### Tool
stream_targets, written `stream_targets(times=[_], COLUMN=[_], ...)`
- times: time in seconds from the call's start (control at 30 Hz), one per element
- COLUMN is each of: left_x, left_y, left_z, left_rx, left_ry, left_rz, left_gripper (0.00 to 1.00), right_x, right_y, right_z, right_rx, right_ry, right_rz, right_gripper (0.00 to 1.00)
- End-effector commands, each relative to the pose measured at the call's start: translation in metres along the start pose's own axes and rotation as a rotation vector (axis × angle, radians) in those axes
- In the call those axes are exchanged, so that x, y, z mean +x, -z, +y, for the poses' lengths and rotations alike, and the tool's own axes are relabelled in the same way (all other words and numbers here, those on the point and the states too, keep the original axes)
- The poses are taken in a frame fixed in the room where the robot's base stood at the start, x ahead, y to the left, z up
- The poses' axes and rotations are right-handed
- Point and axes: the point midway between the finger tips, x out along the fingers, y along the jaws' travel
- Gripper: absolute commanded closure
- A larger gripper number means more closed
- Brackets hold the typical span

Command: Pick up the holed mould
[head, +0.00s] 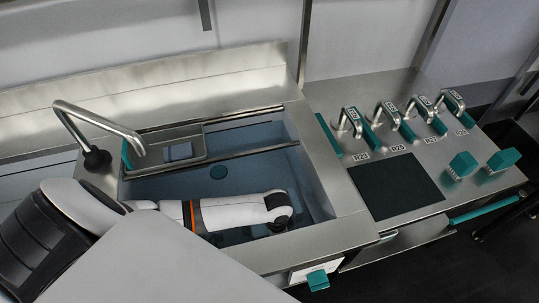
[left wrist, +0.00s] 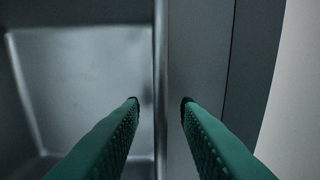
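I cannot make out a holed mould in either view. My left gripper (left wrist: 160,101) shows in the left wrist view as two ridged green fingers, spread apart with nothing between them. In that view a narrow metal edge (left wrist: 160,60) runs behind the gap, with a grey basin-like surface (left wrist: 85,85) to its left. In the head view my left arm reaches over the sink (head: 318,170), and its gripper is hidden there. A metal tray (head: 193,130) sits at the sink's back left with a small bluish-grey block (head: 180,151) showing in it. My right gripper is in neither view.
A bent faucet (head: 95,120) stands left of the sink. A rail (head: 235,155) crosses the sink. Right of the sink are several metal handles (head: 385,110), a dark square plate (head: 395,188) and teal knobs (head: 463,164).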

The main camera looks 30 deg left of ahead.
Motion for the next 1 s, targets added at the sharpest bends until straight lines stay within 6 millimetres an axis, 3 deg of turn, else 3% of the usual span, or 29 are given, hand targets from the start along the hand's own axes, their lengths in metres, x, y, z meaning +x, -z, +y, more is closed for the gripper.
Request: stream_targets(times=[0.17,0.33,0.37,0.8,1.0], left_x=[0.000,0.000,0.000,-0.002,-0.014], left_y=[0.000,0.000,0.000,-0.001,-0.001], left_z=[0.000,0.000,0.000,0.001,0.001], left_rx=[0.000,0.000,0.000,0.000,0.000], left_ry=[0.000,0.000,0.000,-0.002,-0.002], left_rz=[0.000,0.000,0.000,-0.002,-0.004], left_gripper=[0.71,0.99,1.00,1.00,1.00], right_x=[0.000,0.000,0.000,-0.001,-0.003], right_y=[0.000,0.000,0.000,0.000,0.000], right_z=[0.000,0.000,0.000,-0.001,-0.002], right_rx=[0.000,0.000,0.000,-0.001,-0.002], right_ry=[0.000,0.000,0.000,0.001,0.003], right_rz=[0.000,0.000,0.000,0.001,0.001], right_gripper=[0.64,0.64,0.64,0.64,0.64])
